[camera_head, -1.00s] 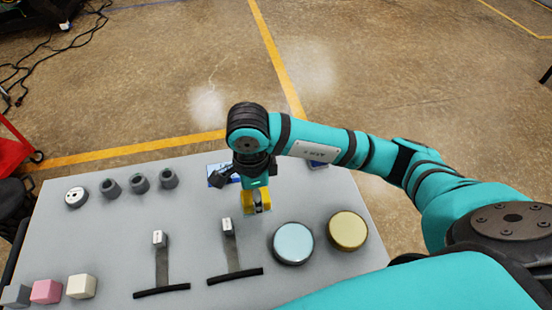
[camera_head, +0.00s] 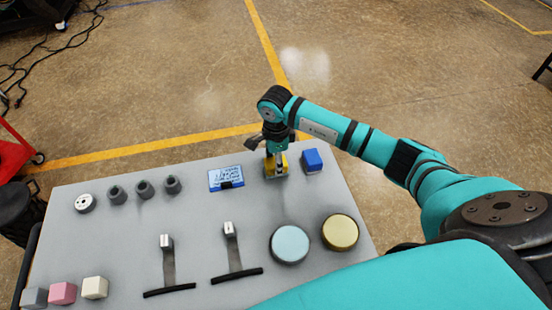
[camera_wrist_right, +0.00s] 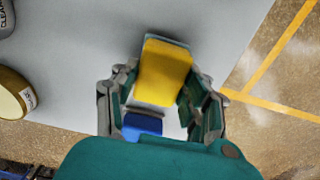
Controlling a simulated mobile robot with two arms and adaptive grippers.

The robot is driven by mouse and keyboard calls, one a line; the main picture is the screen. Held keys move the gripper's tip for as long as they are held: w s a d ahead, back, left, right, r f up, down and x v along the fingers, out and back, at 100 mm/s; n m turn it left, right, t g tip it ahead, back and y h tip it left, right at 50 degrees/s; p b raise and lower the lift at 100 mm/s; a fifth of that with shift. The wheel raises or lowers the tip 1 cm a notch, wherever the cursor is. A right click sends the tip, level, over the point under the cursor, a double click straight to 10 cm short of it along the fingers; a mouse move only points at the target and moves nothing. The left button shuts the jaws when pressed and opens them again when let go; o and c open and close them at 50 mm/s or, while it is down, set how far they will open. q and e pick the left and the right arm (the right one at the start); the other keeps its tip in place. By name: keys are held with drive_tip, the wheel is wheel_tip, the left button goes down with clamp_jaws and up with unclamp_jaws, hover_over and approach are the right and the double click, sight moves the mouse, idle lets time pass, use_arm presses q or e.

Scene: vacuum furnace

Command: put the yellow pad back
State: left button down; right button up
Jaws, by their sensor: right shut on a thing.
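The yellow pad (camera_head: 283,167) is at the far edge of the grey table, under my right gripper (camera_head: 276,160). In the right wrist view the yellow pad (camera_wrist_right: 164,75) lies between the two fingers of my right gripper (camera_wrist_right: 165,90), which is shut on it. Whether the pad touches the table is hard to tell. A blue block (camera_head: 312,160) stands close to the right of the pad; it also shows partly in the right wrist view (camera_wrist_right: 142,125). My left gripper is not in view.
A blue-and-white card stand (camera_head: 226,178) is left of the pad. A light-blue round lid (camera_head: 290,244) and a gold round lid (camera_head: 340,232) stand nearer. Two levers, grey cups and small cubes occupy the left and front. The table middle is clear.

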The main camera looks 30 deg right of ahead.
drive_tip(key=shift+f, duration=0.45)
drive_tip(key=o, duration=1)
wheel_tip(320, 180, up, 11)
drive_tip(key=b, duration=0.3)
drive_tip(key=shift+w+f+b, duration=0.1)
drive_tip(key=shift+b, duration=0.2)
drive_tip(key=shift+r, duration=0.65)
